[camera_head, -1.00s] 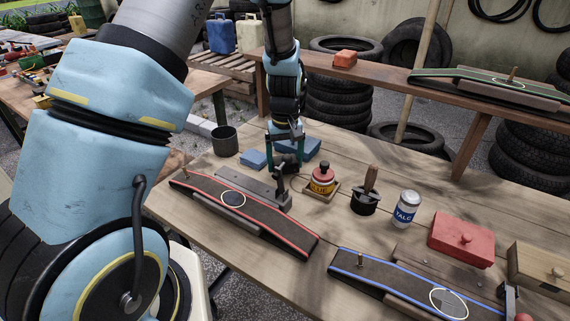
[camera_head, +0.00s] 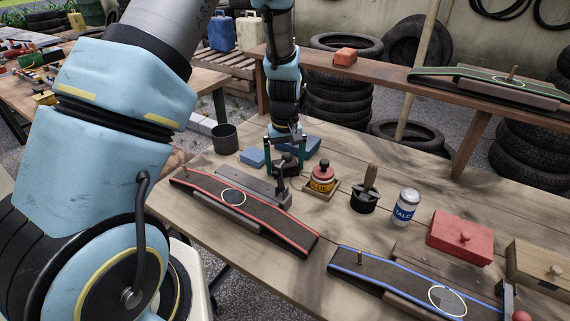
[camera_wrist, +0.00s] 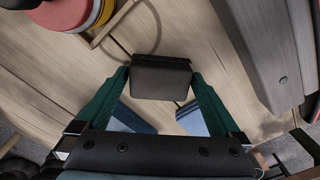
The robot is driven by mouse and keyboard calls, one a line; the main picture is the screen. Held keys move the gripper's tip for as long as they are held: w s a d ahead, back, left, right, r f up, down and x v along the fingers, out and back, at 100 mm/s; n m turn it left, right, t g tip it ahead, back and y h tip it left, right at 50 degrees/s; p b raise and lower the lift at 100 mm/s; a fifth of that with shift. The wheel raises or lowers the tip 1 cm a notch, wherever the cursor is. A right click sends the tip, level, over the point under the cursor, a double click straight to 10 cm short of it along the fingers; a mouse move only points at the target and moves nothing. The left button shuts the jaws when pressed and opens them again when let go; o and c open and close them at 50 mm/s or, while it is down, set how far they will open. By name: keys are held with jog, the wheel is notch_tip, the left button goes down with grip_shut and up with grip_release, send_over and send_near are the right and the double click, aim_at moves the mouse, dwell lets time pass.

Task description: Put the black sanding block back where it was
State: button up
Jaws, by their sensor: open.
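The black sanding block (camera_wrist: 160,82) sits between the fingertips of my gripper (camera_wrist: 159,80) in the wrist view, with its near face toward the palm. In the head view the block (camera_head: 287,163) is a small dark shape, partly hidden by my gripper (camera_head: 286,155). It appears to rest on the wooden bench, behind the red-edged belt strip (camera_head: 225,207). The green fingers are open, one on each side of the block. A thin gap or light contact at the fingertips cannot be told apart.
Blue blocks (camera_head: 252,158) lie beside and behind my gripper. A glue pot (camera_head: 322,180) on a small wooden tray stands close to its right. A grey metal bar (camera_head: 240,184) lies in front, and a dark cup (camera_head: 224,139) stands left. Bare bench lies right of the blue blocks.

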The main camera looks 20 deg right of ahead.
notch_tip(320, 180, up, 12)
jog(key=b, duration=0.2)
jog(key=s+a+r, duration=0.1)
jog(key=s+a, duration=0.2)
jog(key=a, duration=1.1)
jog(key=s+a+r+t, duration=0.1)
jog(key=s+a, duration=0.2)
jog(key=a, duration=1.1)
jog(key=shift+s+t, duration=0.3)
jog(key=shift+s, duration=0.1)
